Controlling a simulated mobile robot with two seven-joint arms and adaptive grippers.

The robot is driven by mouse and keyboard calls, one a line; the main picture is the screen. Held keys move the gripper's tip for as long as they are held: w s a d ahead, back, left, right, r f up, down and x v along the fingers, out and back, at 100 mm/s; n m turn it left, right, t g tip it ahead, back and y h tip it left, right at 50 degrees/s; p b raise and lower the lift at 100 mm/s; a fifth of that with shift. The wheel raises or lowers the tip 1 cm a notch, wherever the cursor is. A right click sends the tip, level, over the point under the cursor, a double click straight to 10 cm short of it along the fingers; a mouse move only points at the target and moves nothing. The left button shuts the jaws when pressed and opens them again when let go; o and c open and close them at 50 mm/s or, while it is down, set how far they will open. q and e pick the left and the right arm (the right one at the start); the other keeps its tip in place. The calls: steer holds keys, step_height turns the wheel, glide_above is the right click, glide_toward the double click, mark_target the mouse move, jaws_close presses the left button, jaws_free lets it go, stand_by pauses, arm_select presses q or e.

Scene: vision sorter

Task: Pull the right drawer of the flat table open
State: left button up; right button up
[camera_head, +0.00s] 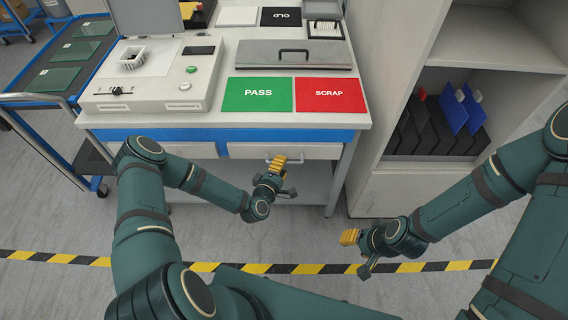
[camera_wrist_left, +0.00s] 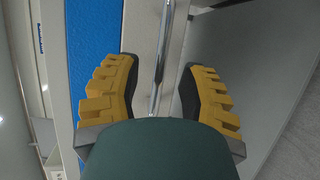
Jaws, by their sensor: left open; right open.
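The flat table (camera_head: 220,128) has a blue front band with two pale drawers below it. The right drawer (camera_head: 244,151) looks closed, its front in line with the left drawer (camera_head: 190,150). Its metal bar handle (camera_wrist_left: 161,55) runs between the two yellow fingers of my left gripper (camera_wrist_left: 159,70) in the left wrist view. My left gripper (camera_head: 277,172) is open at the handle, with a finger on either side. I cannot tell if either finger touches it. My right gripper (camera_head: 357,250) is open and empty, well in front of the cabinet.
A green PASS mat (camera_head: 257,94) and a red SCRAP mat (camera_head: 328,95) lie on the tabletop beside a control box (camera_head: 150,91). A white cabinet (camera_head: 405,186) stands right of the table. A blue cart (camera_head: 40,98) stands left. Floor in front of the drawers is clear apart from my arms.

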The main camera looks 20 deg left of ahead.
arm_select(q)
steer(key=shift+x, duration=1.25)
steer(key=shift+c, duration=0.4)
jaws_close()
steer(key=shift+s, duration=0.15)
